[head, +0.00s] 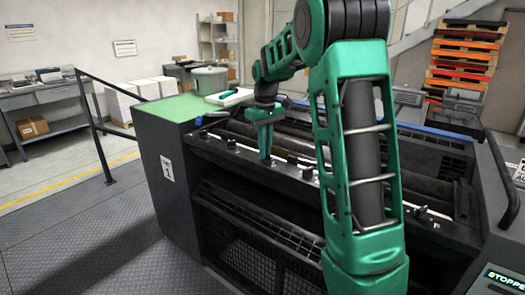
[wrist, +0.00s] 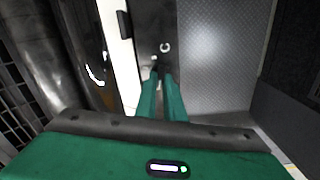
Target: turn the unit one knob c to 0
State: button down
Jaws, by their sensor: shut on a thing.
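Unit one is the dark machine (head: 160,205) with a white plate marked 1 on its side. A row of small dark knobs runs along its front ledge, one of them (head: 292,158) right of my gripper. My gripper (head: 266,156) points down at the ledge, its green fingers shut on a knob.
Dark rollers (head: 300,130) lie behind the ledge. A dark railing (head: 97,135) stands at left. A panel reading STOPPED (head: 503,279) is at lower right. My arm blocks part of the ledge.

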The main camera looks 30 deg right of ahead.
jog(key=shift+w+r, duration=0.15)
jog(key=c, duration=1.9)
grip_release()
jog(key=shift+o, duration=0.2)
notch_tip(320, 180, up, 10)
jog(key=shift+r, duration=0.25)
jog(key=s+a+f+m, duration=0.1)
jog(key=s+f, duration=0.4)
jog(key=s, duration=0.7)
jog(key=s+a+f+m, duration=0.2)
jog(key=s+f+m, duration=0.2)
jog(key=s, duration=0.8)
jog(key=s+a+f+m, duration=0.2)
jog(key=s+f, duration=0.4)
jog(key=s, duration=0.7)
jog(key=shift+m, duration=0.3)
